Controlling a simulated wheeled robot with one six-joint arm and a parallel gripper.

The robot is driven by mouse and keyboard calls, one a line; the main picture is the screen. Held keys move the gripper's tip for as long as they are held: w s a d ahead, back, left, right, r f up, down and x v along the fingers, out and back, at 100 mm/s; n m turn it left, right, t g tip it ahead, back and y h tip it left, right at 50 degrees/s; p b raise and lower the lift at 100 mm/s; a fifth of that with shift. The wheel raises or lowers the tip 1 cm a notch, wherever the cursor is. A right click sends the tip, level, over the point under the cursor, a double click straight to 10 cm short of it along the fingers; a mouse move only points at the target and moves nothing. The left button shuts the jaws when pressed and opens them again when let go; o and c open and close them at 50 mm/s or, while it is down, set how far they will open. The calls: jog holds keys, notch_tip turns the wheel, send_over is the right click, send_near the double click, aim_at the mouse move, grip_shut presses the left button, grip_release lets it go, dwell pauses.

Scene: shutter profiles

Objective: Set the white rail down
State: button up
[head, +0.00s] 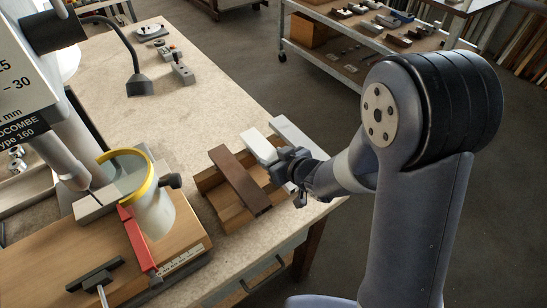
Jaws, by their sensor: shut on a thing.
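The white rail (258,145) shows in the head view with its near end at my gripper (279,166). My gripper is shut on that near end, and the fingers hide part of it. The rail lies over or just above a brown wooden rack (212,183); I cannot tell whether it touches it. A dark brown rail (240,180) lies across the rack to the left of the white rail. A pale grey rail (294,137) is to the right, partly behind my gripper.
A machine with a yellow-rimmed guard (153,186) and red strip (136,238) stands left on the workbench (208,98). A black lamp (139,86) stands behind. The bench's middle is clear; its right edge is close to my gripper. A shelf trolley (340,62) stands at the back right.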

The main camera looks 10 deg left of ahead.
jog(key=shift+f, duration=0.2)
jog(key=o, duration=1)
